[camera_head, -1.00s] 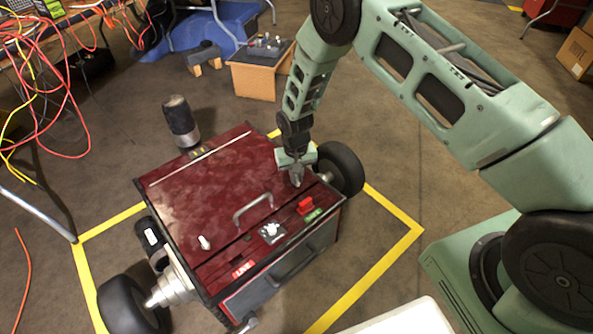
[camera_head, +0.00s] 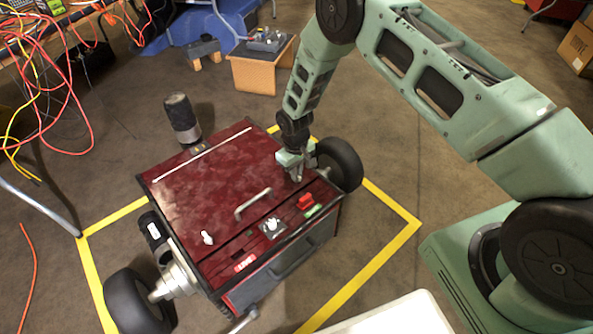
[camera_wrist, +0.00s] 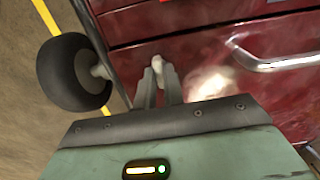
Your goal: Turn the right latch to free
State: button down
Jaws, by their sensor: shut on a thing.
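The dark red charger box (camera_head: 215,180) stands on the floor inside yellow tape. My gripper (camera_head: 296,176) points down at the right part of its lid, and its fingers are closed on the right latch. In the wrist view, the pale tip of the right latch (camera_wrist: 158,62) shows between my fingertips (camera_wrist: 157,75); the rest is hidden by the fingers, so its exact angle is unclear. The white left latch (camera_head: 207,237) stands free on the lid's left side. A metal lid handle (camera_head: 253,204) lies between the two latches.
A red switch (camera_head: 306,201) and a white-knobbed control (camera_head: 271,228) sit on the box's front strip, near a red label (camera_head: 244,262). A black wheel (camera_head: 340,165) is close to the right of my gripper. A black cylinder (camera_head: 182,119) stands behind the box.

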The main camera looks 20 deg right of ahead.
jog(key=c, duration=1.5)
grip_release()
notch_tip(320, 180, up, 17)
jog(key=p, duration=0.4)
jog(key=shift+w+r, duration=0.2)
jog(key=shift+w, duration=0.05)
jog(key=shift+a, duration=0.1)
